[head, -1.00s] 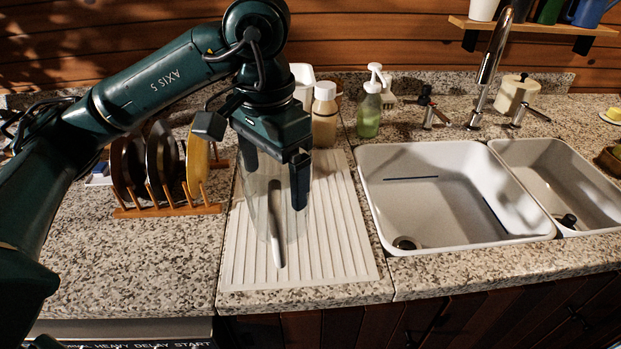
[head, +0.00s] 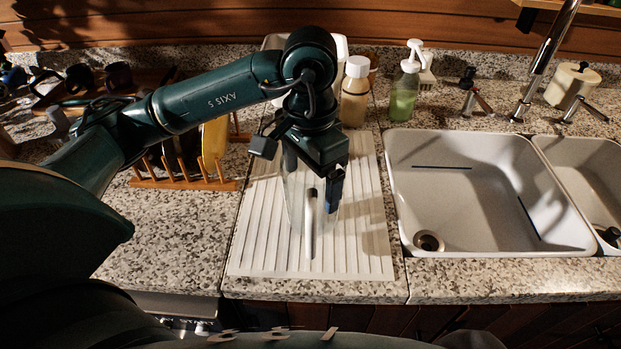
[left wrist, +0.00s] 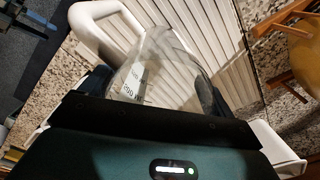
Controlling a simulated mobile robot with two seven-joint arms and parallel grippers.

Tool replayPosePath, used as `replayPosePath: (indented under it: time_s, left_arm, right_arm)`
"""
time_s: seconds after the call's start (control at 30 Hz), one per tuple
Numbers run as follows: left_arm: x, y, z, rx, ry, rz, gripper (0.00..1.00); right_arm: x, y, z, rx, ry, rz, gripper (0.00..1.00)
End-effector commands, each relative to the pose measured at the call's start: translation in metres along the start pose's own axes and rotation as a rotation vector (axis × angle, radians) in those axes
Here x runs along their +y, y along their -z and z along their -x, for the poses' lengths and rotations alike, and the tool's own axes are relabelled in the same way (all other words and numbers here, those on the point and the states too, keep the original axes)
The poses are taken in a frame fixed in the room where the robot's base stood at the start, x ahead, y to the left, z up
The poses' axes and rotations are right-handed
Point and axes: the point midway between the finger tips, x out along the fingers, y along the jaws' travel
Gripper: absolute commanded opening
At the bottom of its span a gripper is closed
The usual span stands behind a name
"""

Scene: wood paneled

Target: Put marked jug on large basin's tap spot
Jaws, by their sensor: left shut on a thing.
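The marked jug (head: 298,208) is clear, with a pale upright handle facing me in the head view. My left gripper (head: 314,182) is shut on it from above, over the white ribbed drainboard. I cannot tell whether its base touches the board. In the left wrist view the clear jug (left wrist: 165,72) shows dark printed marks and sits between the fingers. The large basin (head: 455,205) is the white sink right of the board, empty, with a drain at its front left and dark lines on its floor. The tap (head: 545,65) rises behind the basins. My right gripper is not in view.
A beige bottle (head: 354,95) and a green soap pump (head: 405,88) stand behind the drainboard (head: 365,225). A wooden dish rack (head: 185,180) stands left of it. A smaller basin (head: 585,170) adjoins at the right. The tap's handles stand along the back rim.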

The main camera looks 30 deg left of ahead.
Motion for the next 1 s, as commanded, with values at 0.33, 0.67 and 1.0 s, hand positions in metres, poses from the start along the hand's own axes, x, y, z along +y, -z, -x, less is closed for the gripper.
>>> replayPosePath:
  time_s: [0.33,0.67,1.0]
  left_arm:
    - [0.0,0.0,-0.015,0.001,0.001,0.0,0.58]
    - [0.0,0.0,-0.018,0.001,0.001,0.001,1.0]
    - [0.0,0.0,-0.013,0.0,0.001,0.001,1.0]
  right_arm:
    - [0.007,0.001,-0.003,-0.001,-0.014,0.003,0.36]
    - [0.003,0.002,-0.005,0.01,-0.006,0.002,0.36]
    - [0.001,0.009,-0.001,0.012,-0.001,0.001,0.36]
